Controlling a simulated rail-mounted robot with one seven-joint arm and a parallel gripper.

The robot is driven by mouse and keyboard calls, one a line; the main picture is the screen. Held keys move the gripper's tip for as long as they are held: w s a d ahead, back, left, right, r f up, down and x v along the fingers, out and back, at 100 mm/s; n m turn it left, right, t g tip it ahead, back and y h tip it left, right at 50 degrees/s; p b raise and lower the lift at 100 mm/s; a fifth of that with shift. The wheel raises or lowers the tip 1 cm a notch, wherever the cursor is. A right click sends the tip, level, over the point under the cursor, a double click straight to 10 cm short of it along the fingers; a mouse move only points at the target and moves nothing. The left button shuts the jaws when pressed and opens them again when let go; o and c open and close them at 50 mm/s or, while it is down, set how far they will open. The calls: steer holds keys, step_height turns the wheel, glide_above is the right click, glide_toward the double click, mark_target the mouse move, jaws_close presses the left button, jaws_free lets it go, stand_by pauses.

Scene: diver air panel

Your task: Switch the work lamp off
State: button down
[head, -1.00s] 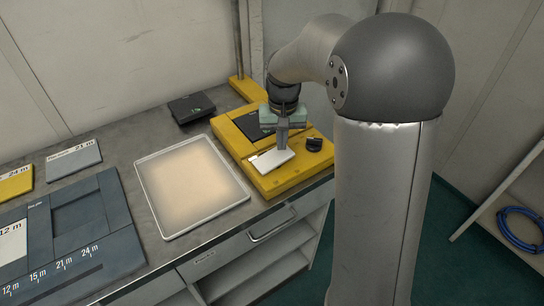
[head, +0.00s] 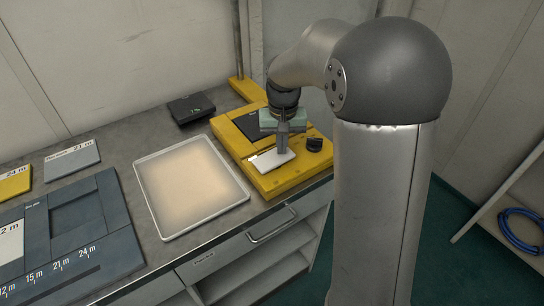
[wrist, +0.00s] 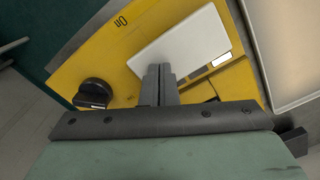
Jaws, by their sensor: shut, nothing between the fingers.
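The yellow control box (head: 296,182) sits at the right end of the bench. It carries a white rocker plate (head: 268,161), a black knob (head: 314,144) and a dark inset panel. In the wrist view the white plate (wrist: 184,48) lies tilted across the yellow face, near a printed "ON" mark, with the black knob (wrist: 92,95) to its left. My gripper (head: 281,152) is shut and empty, pointing down over the white plate. In the wrist view its fingertips (wrist: 160,70) overlap the plate's edge; I cannot tell whether they touch. A warm glow lies on the white-rimmed tray (head: 152,218).
A dark depth board (head: 75,235) and grey and yellow plates lie at the left. A yellow-footed post (head: 243,88) rises at the back. Open shelves are below the bench.

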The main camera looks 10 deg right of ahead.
steer(key=shift+f, duration=0.15)
steer(key=shift+r+p, duration=2.6)
steer(key=shift+r, duration=0.95)
steer(key=s+f+n, duration=0.1)
steer(key=s, duration=2.4)
steer(key=shift+n+t, duration=0.3)
steer(key=shift+n, duration=0.1)
steer(key=shift+a, duration=0.1)
